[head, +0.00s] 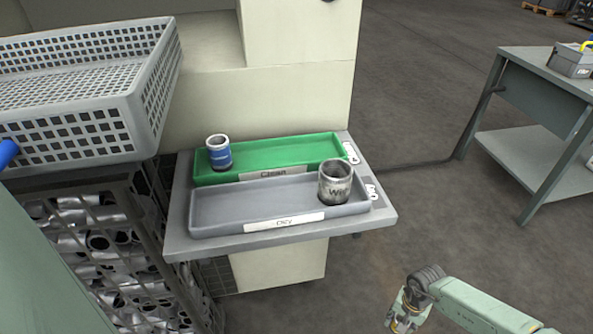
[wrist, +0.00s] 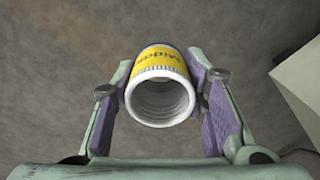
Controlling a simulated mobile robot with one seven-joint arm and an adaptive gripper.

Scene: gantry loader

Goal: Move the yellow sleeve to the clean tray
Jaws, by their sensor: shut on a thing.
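The yellow sleeve (wrist: 158,64), a white-rimmed ring with a yellow label, sits between the two fingers of my gripper (wrist: 160,98) in the wrist view. My gripper is shut on it, with its open end facing the camera. In the head view my gripper (head: 404,314) is at the lower right, below and right of the trays; the sleeve is hard to make out there. The green clean tray (head: 290,152) lies at the back of the grey shelf, labelled "Clean". A sleeve with a blue label (head: 219,153) stands upright at its left end.
A perforated crate (head: 135,95) is at upper left, a workbench (head: 540,100) at right. The green tray's middle and right are clear.

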